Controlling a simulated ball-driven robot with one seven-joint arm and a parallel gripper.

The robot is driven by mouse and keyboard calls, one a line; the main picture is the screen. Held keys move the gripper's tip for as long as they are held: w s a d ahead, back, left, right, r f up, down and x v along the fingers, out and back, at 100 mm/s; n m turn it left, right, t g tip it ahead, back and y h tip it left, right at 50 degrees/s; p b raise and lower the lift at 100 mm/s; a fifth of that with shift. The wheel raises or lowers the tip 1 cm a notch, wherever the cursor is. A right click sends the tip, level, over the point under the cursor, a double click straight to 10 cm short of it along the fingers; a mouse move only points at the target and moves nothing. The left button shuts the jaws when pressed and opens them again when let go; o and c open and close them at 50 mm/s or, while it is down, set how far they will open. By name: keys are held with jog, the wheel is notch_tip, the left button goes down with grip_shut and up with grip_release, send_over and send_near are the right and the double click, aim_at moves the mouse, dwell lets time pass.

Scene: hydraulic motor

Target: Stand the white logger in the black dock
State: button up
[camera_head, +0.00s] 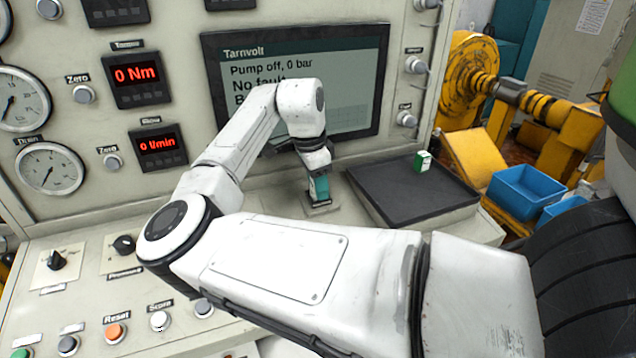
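My gripper (318,172) points down over the panel's ledge, in front of the screen. Directly below it, a small upright block with a teal face and a pale side (319,188) meets the fingertips; it may be the white logger. The fingers are too small and dark to show whether they are shut on it. The block's lower end is at a small dark base, probably the black dock (320,203), on a pale plate. I cannot tell whether the block is seated in it or just above. A small white and green box (422,161) stands on the black mat.
The black mat (410,200) lies right of my gripper and is mostly bare. The screen (300,75) rises close behind. Knobs and buttons (115,331) line the front left ledge. Blue bins (525,190) and yellow machinery stand beyond the right edge.

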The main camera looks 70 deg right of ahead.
jog(key=shift+o, duration=1.4)
jog(key=shift+s+a+f, duration=0.1)
jog(key=shift+f, duration=0.4)
jog(key=shift+r, duration=0.2)
jog(key=r, duration=0.4)
jog(key=w+r+b, duration=0.1)
jog(key=r, duration=0.3)
jog(key=a+r, duration=0.1)
jog(key=r, duration=0.4)
jog(key=shift+w, duration=0.25)
